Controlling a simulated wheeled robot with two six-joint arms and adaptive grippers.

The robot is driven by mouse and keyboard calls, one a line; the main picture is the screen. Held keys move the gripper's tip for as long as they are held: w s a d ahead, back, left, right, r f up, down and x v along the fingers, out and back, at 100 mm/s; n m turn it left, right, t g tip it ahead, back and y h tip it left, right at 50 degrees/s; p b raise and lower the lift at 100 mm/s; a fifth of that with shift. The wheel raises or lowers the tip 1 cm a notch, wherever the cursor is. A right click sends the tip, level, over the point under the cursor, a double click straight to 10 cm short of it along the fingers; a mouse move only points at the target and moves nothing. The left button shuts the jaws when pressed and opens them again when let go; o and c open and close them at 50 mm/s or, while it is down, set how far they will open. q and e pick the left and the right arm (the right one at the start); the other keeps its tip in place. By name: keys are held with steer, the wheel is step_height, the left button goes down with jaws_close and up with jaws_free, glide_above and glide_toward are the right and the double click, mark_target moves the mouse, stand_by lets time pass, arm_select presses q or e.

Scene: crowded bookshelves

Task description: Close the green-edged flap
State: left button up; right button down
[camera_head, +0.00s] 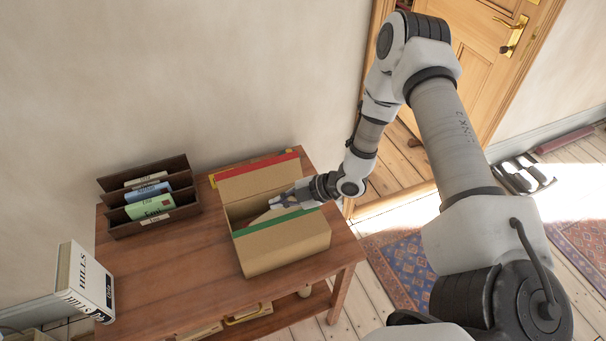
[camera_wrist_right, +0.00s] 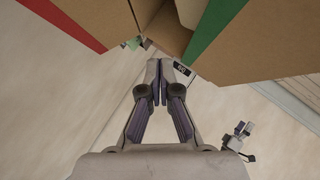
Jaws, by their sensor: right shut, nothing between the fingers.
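An open cardboard box (camera_head: 243,213) sits on the wooden table. Its green-edged flap (camera_head: 285,246) is on the near side, with the green strip running along the edge by the opening. The flap also shows at the upper right of the right wrist view (camera_wrist_right: 265,45). A red-edged flap (camera_head: 260,181) stands raised at the far side. My right gripper (camera_head: 276,203) is over the box opening, between the two flaps and just beyond the green strip. Its fingers are shut and empty in the right wrist view (camera_wrist_right: 160,82). Contact with the flap cannot be told. My left gripper is not in view.
White books (camera_head: 84,281) stand at the table's left end. A yellow edge shows behind the box. The bare tabletop (camera_head: 175,262) is clear between box and books.

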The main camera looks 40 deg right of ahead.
steer(key=s+d+r, duration=0.2)
steer(key=d+r, duration=0.5)
steer(key=r, duration=0.1)
steer(key=n+g+b, duration=0.1)
steer(key=g, duration=0.1)
glide_above(302, 239)
steer(key=w+d, duration=0.4)
steer(key=f, duration=0.6)
steer(key=shift+s+a, duration=0.2)
steer(key=shift+a, duration=0.05)
steer(key=s+a+f+g, duration=0.1)
steer(key=f, duration=0.1)
steer(key=s+a+f+g+b, duration=0.1)
steer(key=s+a+f, duration=0.1)
steer(key=shift+s+a+h, duration=0.3)
steer(key=s+a+f+m+g+h+b, duration=0.2)
steer(key=s+a+f+m+g, duration=0.1)
steer(key=s+a+f+m, duration=0.55)
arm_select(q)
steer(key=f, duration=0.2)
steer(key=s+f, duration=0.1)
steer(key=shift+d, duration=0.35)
arm_select(e)
steer(key=s+d+f+m+h, duration=0.1)
steer(key=s+d+m+h, duration=0.4)
steer(key=s+m, duration=0.4)
steer(key=shift+s+d+f+m+g, duration=0.2)
steer(key=shift+d+f+m+g, duration=0.1)
steer(key=shift+d+m, duration=0.8)
